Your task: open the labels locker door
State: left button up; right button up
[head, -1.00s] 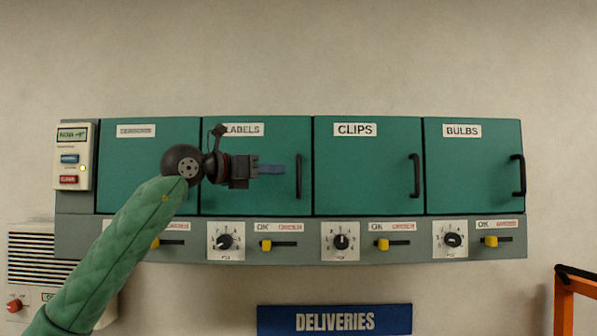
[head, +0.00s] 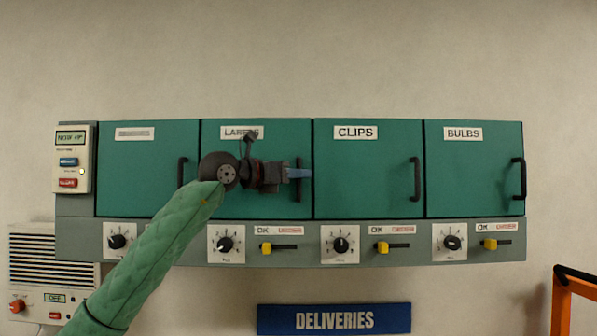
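The labels locker door (head: 222,190) is a green panel, second from the left in the wall row, and it looks closed. Its dark vertical handle (head: 298,191) is on the door's right side. My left gripper (head: 302,173) comes in from the left, and its blue fingers overlap the handle in this view. I see the fingers edge-on, so I cannot tell whether they touch or grip it. The wrist partly covers the LABELS sign (head: 240,132). My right gripper is not in view.
Clips (head: 360,180) and bulbs (head: 470,185) doors are to the right, both closed. Below the labels door are a dial (head: 226,244) and a yellow slider (head: 266,248). A control panel (head: 72,158) is at far left. An orange frame (head: 563,300) stands at lower right.

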pick_arm(q)
jog(key=shift+w+d, duration=0.1)
jog(key=shift+d, duration=0.05)
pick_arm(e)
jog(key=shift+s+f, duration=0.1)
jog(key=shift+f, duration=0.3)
pick_arm(q)
grip_shut()
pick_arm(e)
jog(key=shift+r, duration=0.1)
